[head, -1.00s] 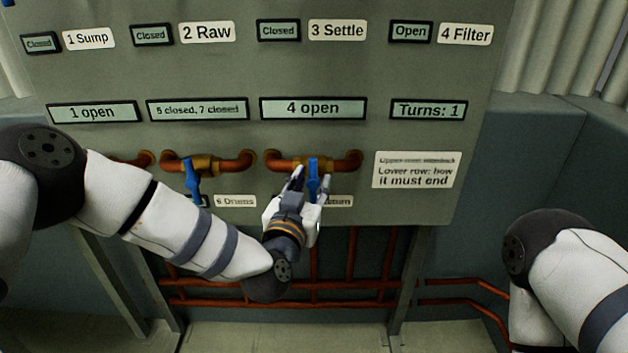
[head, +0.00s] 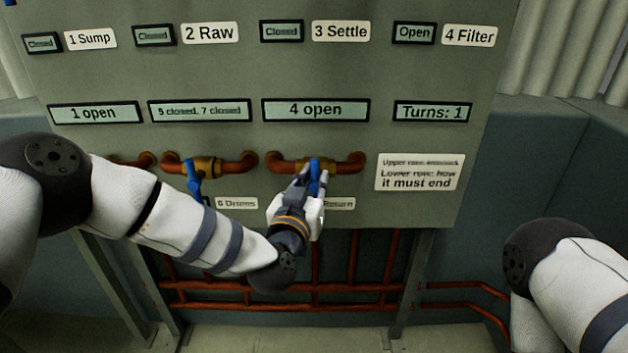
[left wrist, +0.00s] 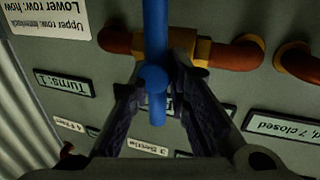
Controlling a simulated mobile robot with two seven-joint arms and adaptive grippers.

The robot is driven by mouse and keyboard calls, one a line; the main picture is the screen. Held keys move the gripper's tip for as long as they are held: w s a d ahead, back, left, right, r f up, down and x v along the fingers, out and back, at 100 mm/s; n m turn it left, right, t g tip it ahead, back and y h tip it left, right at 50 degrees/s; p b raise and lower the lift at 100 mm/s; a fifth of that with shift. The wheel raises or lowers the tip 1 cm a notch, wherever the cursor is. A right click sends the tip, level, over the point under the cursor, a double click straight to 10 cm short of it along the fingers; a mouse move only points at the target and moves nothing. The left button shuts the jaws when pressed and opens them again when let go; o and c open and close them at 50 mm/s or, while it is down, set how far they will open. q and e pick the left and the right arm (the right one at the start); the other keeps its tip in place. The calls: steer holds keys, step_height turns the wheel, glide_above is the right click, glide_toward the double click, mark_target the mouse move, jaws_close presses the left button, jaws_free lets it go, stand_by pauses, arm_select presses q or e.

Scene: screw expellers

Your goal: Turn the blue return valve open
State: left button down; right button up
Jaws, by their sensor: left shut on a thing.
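The blue return valve lever (head: 314,170) hangs down from a brass valve body on a copper pipe (head: 349,163), beside a partly covered label ending in "Return" (head: 340,204). My left gripper (head: 308,186) is at the lever, its fingers shut on it. In the left wrist view the lever (left wrist: 156,40) runs between the two dark fingers of my gripper (left wrist: 158,80), with the brass body (left wrist: 204,50) behind. The gripper hides part of the lever and label in the head view. My right arm shows at the lower right, but its gripper is out of view.
Another blue lever (head: 194,180) hangs down to the left, near the "6 Drums" label (head: 236,203). The panel displays read "4 open" (head: 315,110) and "Turns: 1" (head: 432,112). Red pipes (head: 300,305) run below the panel.

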arm_select(q)
steer(key=n, duration=0.3)
steer(key=shift+s+d+f+n+t+b, duration=0.1)
steer(key=shift+f+n+t+b, duration=0.1)
steer(key=shift+n+t+b, duration=0.2)
steer(key=n+t+y+b, duration=0.1)
steer(key=n, duration=0.4)
steer(key=shift+f, duration=0.1)
steer(key=n+y+b, duration=0.1)
steer(key=n, duration=0.2)
steer(key=n+t+y, duration=0.1)
steer(key=n, duration=0.2)
steer(key=shift+a+f+n+b, duration=0.1)
steer(key=shift+a+n+b, duration=0.1)
steer(key=shift+n+b, duration=0.2)
steer(key=n+y, duration=0.1)
steer(key=n, duration=0.2)
steer(key=shift+t+b, duration=0.3)
steer(key=shift+b, duration=0.1)
steer(key=shift+n, duration=0.8)
arm_select(e)
steer(key=s+f+g, duration=0.1)
steer(key=s+f, duration=0.3)
steer(key=f, duration=0.1)
steer(key=shift+s+f+g, duration=0.15)
steer(key=shift+s+g, duration=0.15)
arm_select(q)
steer(key=shift+a+r+y, duration=0.1)
steer(key=shift+r+y, duration=0.1)
steer(key=shift+y, duration=0.2)
